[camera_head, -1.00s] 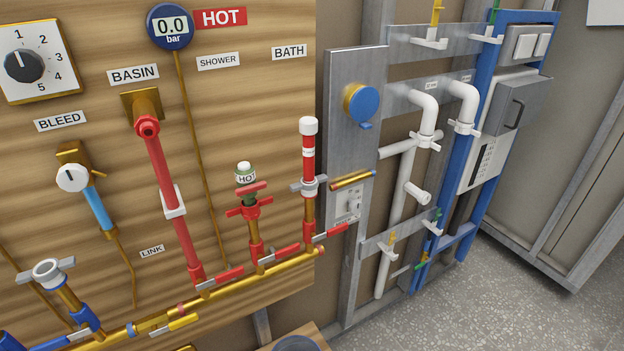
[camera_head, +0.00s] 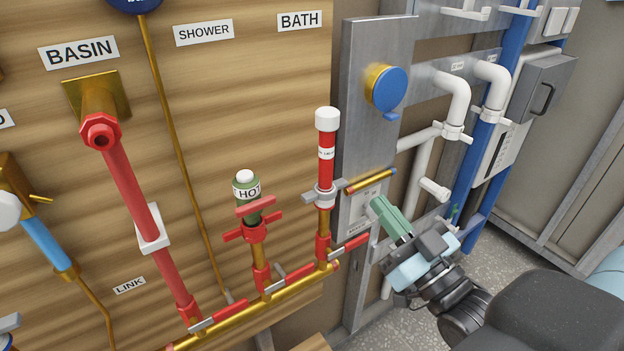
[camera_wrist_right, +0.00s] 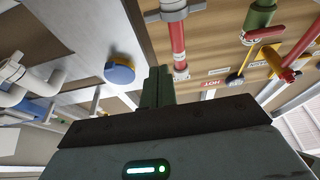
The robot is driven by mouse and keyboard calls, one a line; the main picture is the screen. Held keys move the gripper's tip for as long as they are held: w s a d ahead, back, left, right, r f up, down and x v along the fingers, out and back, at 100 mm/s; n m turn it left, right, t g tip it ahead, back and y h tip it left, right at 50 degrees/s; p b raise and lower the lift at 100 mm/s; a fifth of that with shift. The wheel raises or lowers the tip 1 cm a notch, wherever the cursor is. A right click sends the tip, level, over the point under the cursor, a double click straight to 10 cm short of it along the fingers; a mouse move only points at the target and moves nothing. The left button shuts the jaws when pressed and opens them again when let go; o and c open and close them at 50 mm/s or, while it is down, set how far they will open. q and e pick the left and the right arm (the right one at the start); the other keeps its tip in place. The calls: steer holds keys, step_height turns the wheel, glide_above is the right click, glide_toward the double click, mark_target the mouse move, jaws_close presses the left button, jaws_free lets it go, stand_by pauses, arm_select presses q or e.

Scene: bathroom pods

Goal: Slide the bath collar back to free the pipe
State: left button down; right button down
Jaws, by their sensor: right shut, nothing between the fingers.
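The bath pipe (camera_head: 326,170) is a short upright red tube with a white cap, below the BATH label. The bath collar (camera_head: 324,196) is a pale ring with grey side wings around the lower end of the red tube, where it meets the brass stub. In the right wrist view the red pipe (camera_wrist_right: 177,38) hangs at top centre, with the grey winged collar (camera_wrist_right: 174,11) at the top edge. My right gripper (camera_head: 376,206) has green fingers, shut and empty, right of the collar and apart from it. It also shows in the wrist view (camera_wrist_right: 158,82). My left gripper is out of view.
A grey metal post with a blue round knob (camera_head: 389,89) stands right of the pipe. A brass-and-red rod (camera_head: 371,181) lies between the collar and my right gripper. A red-handled valve (camera_head: 350,245) sits below the collar. White pipes (camera_head: 456,100) run further right.

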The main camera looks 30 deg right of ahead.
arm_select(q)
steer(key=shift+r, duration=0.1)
arm_select(e)
steer(key=shift+s+r, duration=0.1)
steer(key=shift+r, duration=0.05)
